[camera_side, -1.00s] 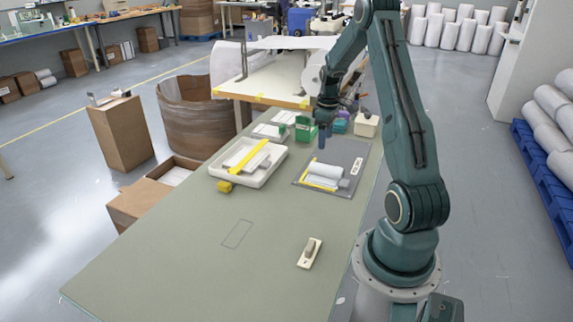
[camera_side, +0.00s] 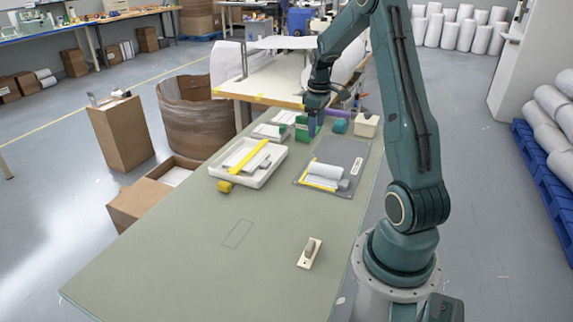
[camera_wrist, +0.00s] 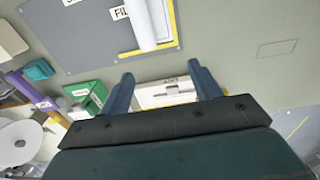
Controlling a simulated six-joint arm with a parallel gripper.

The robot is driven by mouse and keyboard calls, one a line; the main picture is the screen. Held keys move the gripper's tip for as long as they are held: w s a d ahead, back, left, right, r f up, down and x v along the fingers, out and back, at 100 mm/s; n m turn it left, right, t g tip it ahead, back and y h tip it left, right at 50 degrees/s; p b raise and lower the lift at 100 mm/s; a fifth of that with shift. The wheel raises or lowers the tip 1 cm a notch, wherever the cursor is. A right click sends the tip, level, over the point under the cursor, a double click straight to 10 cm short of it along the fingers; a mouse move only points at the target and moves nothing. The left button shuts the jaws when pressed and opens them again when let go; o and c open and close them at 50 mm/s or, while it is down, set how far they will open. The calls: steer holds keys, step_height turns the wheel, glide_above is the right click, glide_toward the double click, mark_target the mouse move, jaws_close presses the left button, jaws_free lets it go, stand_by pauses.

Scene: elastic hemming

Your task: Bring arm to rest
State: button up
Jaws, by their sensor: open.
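My gripper (camera_side: 312,129) hangs above the far part of the green work table (camera_side: 190,262) in the side view, near the green box (camera_side: 302,131). In the wrist view my gripper (camera_wrist: 162,85) shows two blue fingers spread apart with nothing held between them. Below and between them is a white tray (camera_wrist: 150,101). The grey mat (camera_side: 349,155) lies to the right of the gripper in the side view, with a white roll (camera_side: 325,171) and a yellow strip on it.
A white tray (camera_side: 217,171) with white pieces and a yellow strip stands left of the mat. A small beige block with a handle (camera_side: 309,252) lies at the near right. The near table is mostly clear.

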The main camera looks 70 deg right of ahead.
steer(key=w+a+r+t+h, duration=0.1)
steer(key=a+r, duration=0.6)
steer(key=a, duration=0.3)
steer(key=a+r+t, duration=0.1)
steer(key=a+r, duration=0.6)
steer(key=a, duration=0.4)
steer(key=s+a+r+t+y, duration=0.1)
steer(key=s+a+r+t, duration=0.1)
steer(key=s+a, duration=1.1)
steer(key=a+t, duration=0.1)
steer(key=a, duration=0.1)
steer(key=shift+a, duration=0.35)
